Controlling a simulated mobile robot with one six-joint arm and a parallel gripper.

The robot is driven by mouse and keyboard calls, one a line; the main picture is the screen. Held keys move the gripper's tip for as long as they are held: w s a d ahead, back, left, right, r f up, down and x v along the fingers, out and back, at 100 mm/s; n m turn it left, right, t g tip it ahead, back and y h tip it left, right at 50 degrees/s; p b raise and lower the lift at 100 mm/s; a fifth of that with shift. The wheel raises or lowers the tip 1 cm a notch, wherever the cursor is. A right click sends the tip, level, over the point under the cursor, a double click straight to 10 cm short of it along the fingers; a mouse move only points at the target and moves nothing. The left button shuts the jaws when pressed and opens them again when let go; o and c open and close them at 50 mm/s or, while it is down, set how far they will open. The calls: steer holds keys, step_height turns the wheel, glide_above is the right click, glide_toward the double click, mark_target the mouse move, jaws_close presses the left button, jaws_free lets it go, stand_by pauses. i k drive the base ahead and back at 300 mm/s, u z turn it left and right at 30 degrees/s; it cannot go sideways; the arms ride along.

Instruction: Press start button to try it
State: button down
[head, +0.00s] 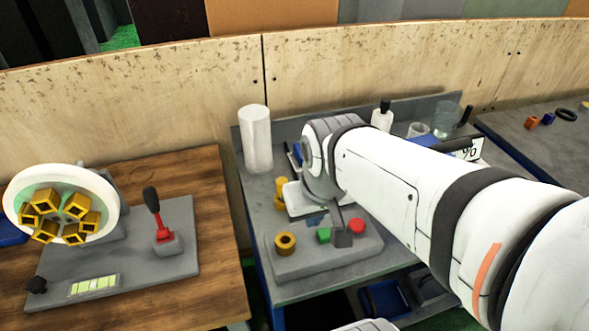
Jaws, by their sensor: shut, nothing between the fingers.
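A green button (323,235), likely the start button, sits on a grey panel block (300,265) on the middle bench. A red button (357,226) is to its right on the same block. My gripper (342,238) is shut and empty. I cannot tell whether the fingertips touch the block or either button.
A yellow ring (285,243) sits left of the green button. A white cylinder (255,138) stands behind. My arm covers the bench's right part. On the wooden table (200,298) are a round fixture with yellow pieces (60,205) and a red lever (163,236) with a black grip.

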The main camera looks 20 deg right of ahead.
mark_target(323, 234)
steer(key=u, duration=0.1)
steer(key=k, duration=0.5)
steer(key=z, duration=0.9)
steer(key=k, duration=1.25)
steer(key=u, duration=0.65)
steer(key=i, duration=1)
steer(key=u, duration=0.05)
